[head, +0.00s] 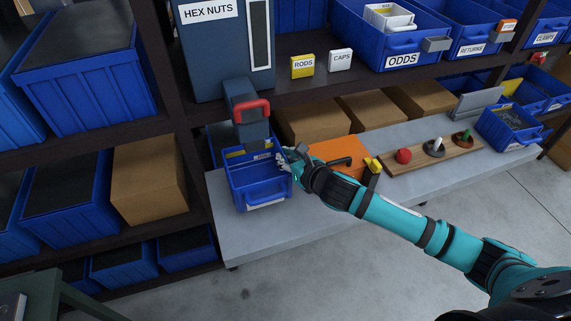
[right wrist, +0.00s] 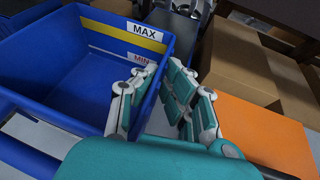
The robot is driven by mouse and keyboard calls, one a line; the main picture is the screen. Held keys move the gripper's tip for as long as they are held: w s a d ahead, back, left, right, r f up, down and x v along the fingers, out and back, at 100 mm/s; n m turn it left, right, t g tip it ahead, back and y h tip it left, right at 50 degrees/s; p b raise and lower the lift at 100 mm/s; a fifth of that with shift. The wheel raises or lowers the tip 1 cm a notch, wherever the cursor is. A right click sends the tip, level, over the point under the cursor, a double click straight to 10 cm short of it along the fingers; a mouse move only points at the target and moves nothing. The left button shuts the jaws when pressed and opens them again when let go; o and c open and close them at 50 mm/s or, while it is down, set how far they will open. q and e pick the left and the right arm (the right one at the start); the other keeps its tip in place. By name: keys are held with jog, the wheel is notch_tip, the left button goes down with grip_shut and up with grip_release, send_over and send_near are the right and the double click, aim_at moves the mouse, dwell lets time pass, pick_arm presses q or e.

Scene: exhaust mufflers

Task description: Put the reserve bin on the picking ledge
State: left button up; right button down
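A blue open bin (head: 262,190), which I take for the reserve bin, sits on the left end of the grey ledge (head: 228,238), below the dispenser. In the right wrist view the bin (right wrist: 85,85) looks empty inside, with MAX and MIN labels on its back wall. My right gripper (head: 288,160) is at the bin's right wall. In the right wrist view its fingers (right wrist: 155,105) are apart, one over the bin's side and the other outside it, with a gap beside the wall. Firm contact cannot be told. My left gripper is not in view.
The HEX NUTS dispenser (head: 222,55) with a red-rimmed spout (head: 250,108) overhangs the bin's back. An orange case (head: 336,154) lies right of the bin. A wooden peg board (head: 430,155) and a smaller blue bin (head: 508,128) stand further right. The ledge's front strip is clear.

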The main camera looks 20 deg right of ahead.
jog(key=shift+f, duration=1.7)
jog(key=shift+f, duration=0.15)
jog(key=c, duration=1.5)
grip_release()
jog(key=v, duration=1.2)
jog(key=shift+b, duration=0.3)
